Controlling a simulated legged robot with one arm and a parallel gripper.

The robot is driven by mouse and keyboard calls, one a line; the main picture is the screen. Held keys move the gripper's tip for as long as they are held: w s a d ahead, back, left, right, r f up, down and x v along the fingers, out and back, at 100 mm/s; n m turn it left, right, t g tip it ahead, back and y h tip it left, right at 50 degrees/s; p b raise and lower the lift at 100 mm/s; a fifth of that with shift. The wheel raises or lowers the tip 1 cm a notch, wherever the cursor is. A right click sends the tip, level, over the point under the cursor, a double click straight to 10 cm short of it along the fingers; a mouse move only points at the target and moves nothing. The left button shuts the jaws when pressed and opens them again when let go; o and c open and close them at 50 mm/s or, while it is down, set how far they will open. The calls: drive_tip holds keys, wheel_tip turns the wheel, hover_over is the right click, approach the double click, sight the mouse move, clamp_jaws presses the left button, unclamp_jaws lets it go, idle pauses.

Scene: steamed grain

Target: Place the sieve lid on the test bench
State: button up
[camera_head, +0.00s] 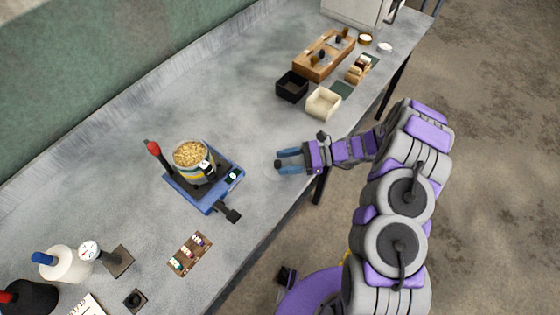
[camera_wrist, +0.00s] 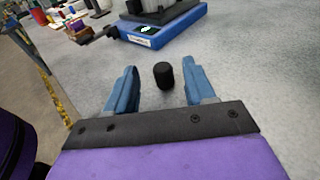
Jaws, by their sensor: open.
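My gripper (camera_head: 284,160) is open over the grey test bench (camera_head: 262,110), to the right of the blue shaker base. Its two blue fingers are apart in the wrist view (camera_wrist: 163,88). A small black cylinder (camera_wrist: 163,76) stands upright on the bench between and just beyond the fingertips, with gaps to both fingers. It shows as a dark spot at the fingertips in the head view (camera_head: 278,164). I cannot tell whether it is the sieve lid; no other lid is clearly seen. An open container of grain (camera_head: 191,155) sits on the blue base (camera_head: 206,197).
A red-topped post (camera_head: 153,149) rises beside the base. A wooden rack (camera_head: 324,56), a black box (camera_head: 292,86) and a cream box (camera_head: 323,103) stand at the bench's far end. Bench around my gripper is mostly clear.

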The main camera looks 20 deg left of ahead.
drive_tip(key=p+v, duration=0.1)
drive_tip(key=v, duration=0.9)
drive_tip(key=shift+w+d+r, duration=0.1)
drive_tip(key=shift+r, duration=0.05)
drive_tip(key=s+r+n+g+h, duration=0.1)
drive_tip(key=s+r+n+h, duration=0.25)
drive_tip(key=s+r, duration=0.4)
drive_tip(key=s+r+n+g+h, duration=0.1)
drive_tip(key=s+r+n+h, duration=0.3)
drive_tip(key=r, duration=0.7)
drive_tip(key=s+d+r+n+t+h, duration=0.3)
drive_tip(key=s+d, duration=0.4)
drive_tip(key=s, duration=0.3)
drive_tip(key=s+d+r+n+t+h, duration=0.3)
drive_tip(key=s+d+h, duration=0.1)
drive_tip(key=s+d, duration=0.4)
drive_tip(key=shift+s+d+r+h, duration=0.25)
drive_tip(key=shift+s+h, duration=0.1)
drive_tip(key=shift+s, duration=0.5)
